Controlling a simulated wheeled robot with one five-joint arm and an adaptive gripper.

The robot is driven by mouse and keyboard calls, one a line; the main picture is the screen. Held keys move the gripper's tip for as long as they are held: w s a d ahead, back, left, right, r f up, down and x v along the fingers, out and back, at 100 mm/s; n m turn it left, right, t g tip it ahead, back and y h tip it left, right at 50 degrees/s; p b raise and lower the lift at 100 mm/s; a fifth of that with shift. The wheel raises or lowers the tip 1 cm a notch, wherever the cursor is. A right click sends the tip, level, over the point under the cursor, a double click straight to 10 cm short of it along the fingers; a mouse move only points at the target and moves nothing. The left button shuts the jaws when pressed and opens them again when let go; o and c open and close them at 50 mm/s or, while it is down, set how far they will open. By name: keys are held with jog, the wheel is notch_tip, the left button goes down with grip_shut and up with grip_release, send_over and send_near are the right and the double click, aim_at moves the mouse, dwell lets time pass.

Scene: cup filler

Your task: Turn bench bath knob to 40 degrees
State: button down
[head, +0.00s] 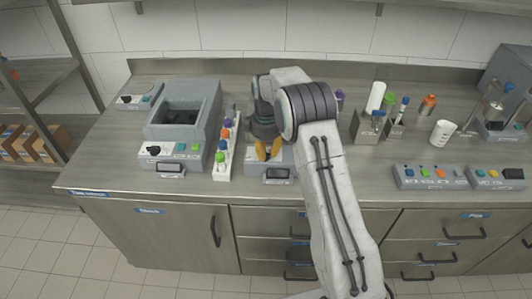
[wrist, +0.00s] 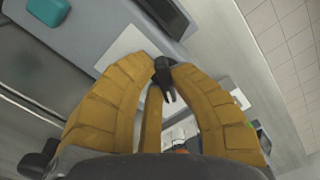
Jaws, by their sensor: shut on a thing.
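My gripper (head: 268,151) is over the front panel of a grey device (head: 255,178) at the middle of the bench. In the wrist view, my gripper's yellow fingers (wrist: 163,66) close around a small black knob (wrist: 165,82), one finger on each side. The knob stands on a pale plate (wrist: 122,47). A dark display (wrist: 165,15) and a teal button (wrist: 48,10) are on the same panel. The head view shows the display (head: 278,173) too, but my fingers hide the knob there. I cannot read the display or the knob's setting.
A grey basin unit (head: 182,112) with its own black knob (head: 153,150) stands to the left. A rack of coloured-cap bottles (head: 224,155) is close beside my gripper. A white cup (head: 442,132) and button boxes (head: 430,177) are to the right.

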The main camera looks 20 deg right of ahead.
aim_at(266, 153)
jog(key=m, duration=0.5)
jog(key=shift+s+m+b, duration=0.2)
jog(key=shift+m+b, duration=0.1)
jog(key=shift+m, duration=0.1)
dwell(0.4)
jog(key=c, duration=1.1)
grip_release()
jog(key=shift+r, duration=0.1)
notch_tip(266, 153, up, 12)
jog(key=shift+f, duration=0.1)
jog(key=shift+w+m, duration=0.1)
jog(key=shift+m, duration=0.2)
